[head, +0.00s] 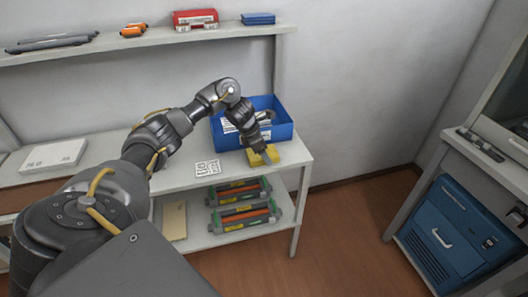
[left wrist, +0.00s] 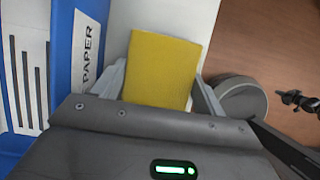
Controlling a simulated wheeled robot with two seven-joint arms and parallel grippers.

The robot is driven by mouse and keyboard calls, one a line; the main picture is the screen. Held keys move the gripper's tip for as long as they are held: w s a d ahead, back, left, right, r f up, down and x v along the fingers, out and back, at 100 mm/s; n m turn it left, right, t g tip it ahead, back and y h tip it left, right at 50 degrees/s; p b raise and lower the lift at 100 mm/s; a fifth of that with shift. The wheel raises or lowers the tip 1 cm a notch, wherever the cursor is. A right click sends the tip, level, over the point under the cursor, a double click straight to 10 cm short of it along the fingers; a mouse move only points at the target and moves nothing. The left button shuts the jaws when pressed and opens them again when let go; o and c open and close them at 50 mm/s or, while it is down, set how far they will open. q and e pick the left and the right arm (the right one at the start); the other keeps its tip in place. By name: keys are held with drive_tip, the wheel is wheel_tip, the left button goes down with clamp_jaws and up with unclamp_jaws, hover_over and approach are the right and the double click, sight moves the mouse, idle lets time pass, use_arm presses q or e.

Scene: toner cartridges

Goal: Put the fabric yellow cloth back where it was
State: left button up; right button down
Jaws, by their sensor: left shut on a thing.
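The yellow cloth (left wrist: 162,68) is a flat folded piece between the two fingers of my left gripper (left wrist: 162,90) in the left wrist view. In the head view the cloth (head: 272,156) shows just under my left gripper (head: 262,154), near the front right part of the white workbench (head: 292,155). My left gripper is shut on the cloth. I cannot tell whether the cloth touches the bench top. My right gripper is not in view.
A blue bin (head: 283,131) of papers stands right behind my left gripper. A printed sheet (head: 207,169) lies left of it. Toner cartridges (head: 245,215) sit on the lower shelf. A blue cabinet (head: 455,235) stands at the right, with open floor between.

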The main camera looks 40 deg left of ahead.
use_arm(q)
drive_tip(key=o, duration=0.8)
drive_tip(key=shift+f, duration=0.1)
drive_tip(key=shift+o, duration=0.4)
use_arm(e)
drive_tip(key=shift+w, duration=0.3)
use_arm(q)
drive_tip(key=p+v, duration=0.2)
drive_tip(key=v, duration=1)
drive_tip(key=shift+p, duration=0.4)
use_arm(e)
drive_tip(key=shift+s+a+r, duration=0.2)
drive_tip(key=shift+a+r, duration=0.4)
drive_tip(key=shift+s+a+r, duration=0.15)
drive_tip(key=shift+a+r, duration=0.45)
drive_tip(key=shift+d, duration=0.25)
